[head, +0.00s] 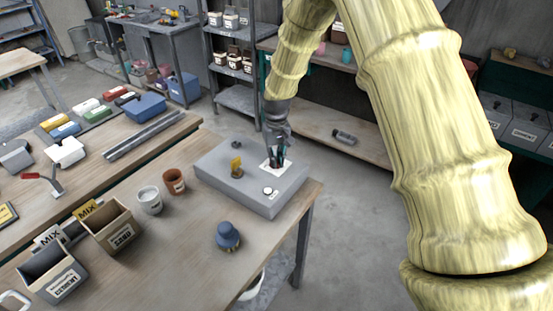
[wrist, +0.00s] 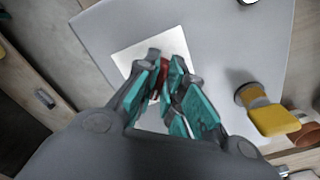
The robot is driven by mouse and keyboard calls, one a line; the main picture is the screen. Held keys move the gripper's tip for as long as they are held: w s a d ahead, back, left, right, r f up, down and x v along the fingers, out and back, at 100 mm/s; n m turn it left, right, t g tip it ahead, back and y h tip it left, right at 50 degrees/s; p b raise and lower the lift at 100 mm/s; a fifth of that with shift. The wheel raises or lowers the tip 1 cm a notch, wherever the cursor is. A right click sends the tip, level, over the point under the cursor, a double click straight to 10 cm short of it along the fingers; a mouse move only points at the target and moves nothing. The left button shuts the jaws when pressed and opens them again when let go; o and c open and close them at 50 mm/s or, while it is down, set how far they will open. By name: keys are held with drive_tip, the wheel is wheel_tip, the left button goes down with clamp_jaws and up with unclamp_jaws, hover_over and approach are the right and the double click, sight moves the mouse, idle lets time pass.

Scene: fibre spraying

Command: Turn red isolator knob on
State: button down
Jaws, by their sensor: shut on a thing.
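The red isolator knob (wrist: 164,69) shows as a small red piece between my fingertips in the wrist view, over a white plate (wrist: 128,58) on a grey box (wrist: 215,30). My gripper (wrist: 168,85) is shut on it, with the teal finger pads on both sides. Most of the knob is hidden by the fingers, so its turn angle cannot be told. In the head view my gripper (head: 275,160) points down at the white plate (head: 287,168) on the right part of the grey box (head: 225,185).
A yellow knob (head: 236,168) also shows in the wrist view (wrist: 268,113), beside my gripper. A white round button (head: 269,191) and a dark knob (head: 237,145) are on the box. A blue-grey knobbed object (head: 228,236), a brown pot (head: 174,181) and a white cup (head: 149,200) stand nearby.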

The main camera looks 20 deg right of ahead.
drive_tip(key=shift+w+r, duration=0.1)
drive_tip(key=shift+r, duration=0.05)
idle(0.4)
drive_tip(key=c, duration=1.5)
unclamp_jaws()
wheel_tip(320, 180, up, 12)
drive_tip(key=shift+f, duration=0.1)
